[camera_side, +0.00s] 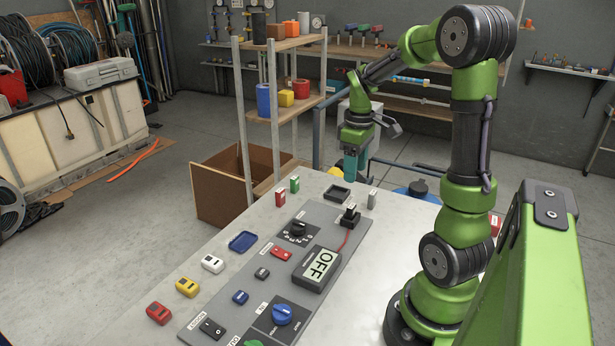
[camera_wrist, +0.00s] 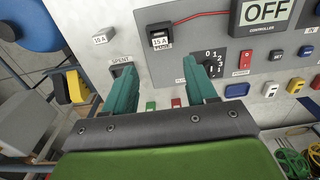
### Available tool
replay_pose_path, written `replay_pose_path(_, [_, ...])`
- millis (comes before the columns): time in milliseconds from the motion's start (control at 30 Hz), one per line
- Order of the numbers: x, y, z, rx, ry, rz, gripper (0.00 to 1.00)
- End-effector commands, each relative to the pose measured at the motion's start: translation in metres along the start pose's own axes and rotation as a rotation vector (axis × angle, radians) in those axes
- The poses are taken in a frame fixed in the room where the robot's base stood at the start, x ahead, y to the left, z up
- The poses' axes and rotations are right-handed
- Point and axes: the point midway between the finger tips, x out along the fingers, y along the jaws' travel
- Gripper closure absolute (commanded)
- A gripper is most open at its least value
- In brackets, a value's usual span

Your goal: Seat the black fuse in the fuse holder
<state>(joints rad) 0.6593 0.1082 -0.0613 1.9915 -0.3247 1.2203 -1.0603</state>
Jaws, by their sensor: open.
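The black fuse (camera_side: 350,212) stands upright in the black fuse holder (camera_side: 345,224) at the far end of the grey panel. In the wrist view, the fuse (camera_wrist: 159,32) shows a white 15 A label, above the FUSE label. I cannot tell how deep it sits in the holder. My gripper (camera_side: 352,176) hangs above the far end of the table, beyond the holder and apart from it. In the wrist view, my gripper (camera_wrist: 160,82) is open with nothing between its fingers, and the fuse lies past the fingertips.
A grey fuse (camera_side: 372,200) stands right of the holder; red (camera_side: 280,197) and green (camera_side: 294,184) ones stand left. A dark SPENT tray (camera_side: 334,199) lies behind the holder. A red wire (camera_side: 346,239) runs to the controller (camera_side: 318,268), which reads OFF. A rotary knob (camera_side: 299,229) is nearby.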

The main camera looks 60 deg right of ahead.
Motion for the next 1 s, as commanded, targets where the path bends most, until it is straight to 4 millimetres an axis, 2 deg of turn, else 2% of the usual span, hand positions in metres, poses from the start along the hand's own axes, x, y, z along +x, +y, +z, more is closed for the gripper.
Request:
replay_pose_path(67, [-0.007, -0.003, -0.002, 0.001, 0.008, 0.003, 0.43])
replay_pose_path(167, [-0.019, -0.024, -0.009, 0.016, 0.052, 0.016, 0.43])
replay_pose_path(267, [-0.038, -0.067, -0.018, 0.058, 0.151, 0.025, 0.43])
replay_pose_path(367, [-0.058, -0.124, -0.02, 0.118, 0.281, 0.002, 0.43])
replay_pose_path(400, [-0.064, -0.146, -0.017, 0.145, 0.332, -0.018, 0.43])
replay_pose_path(500, [-0.076, -0.193, -0.006, 0.211, 0.443, -0.091, 0.43])
replay_pose_path(600, [-0.082, -0.227, 0.007, 0.266, 0.521, -0.173, 0.43])
replay_pose_path(700, [-0.085, -0.247, 0.018, 0.307, 0.563, -0.24, 0.43])
replay_pose_path(767, [-0.086, -0.254, 0.021, 0.322, 0.577, -0.267, 0.43])
replay_pose_path(1000, [-0.086, -0.259, 0.024, 0.342, 0.584, -0.287, 0.43])
